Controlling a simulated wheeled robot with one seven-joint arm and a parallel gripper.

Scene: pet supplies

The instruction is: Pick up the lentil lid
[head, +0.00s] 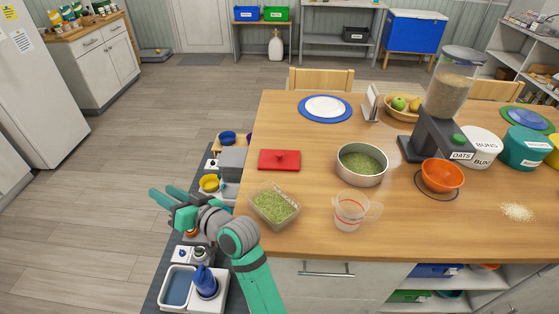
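A flat red rectangular lid with a small raised handle (279,159) lies on the wooden table near its left edge; it carries no readable label. Just in front of it, a clear rectangular container (274,207) full of green lentil-like grains stands without a cover. My teal gripper (160,191) is off the table's left side, left of the container and the red lid and apart from both. Its fingers look spread, with nothing between them.
A round pan of green grains (362,165) and a clear measuring jug (351,210) stand right of the container. A blue-rimmed plate (325,107) lies behind the lid. A grain dispenser (444,110) and an orange bowl (442,175) are further right. Clear tabletop surrounds the lid.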

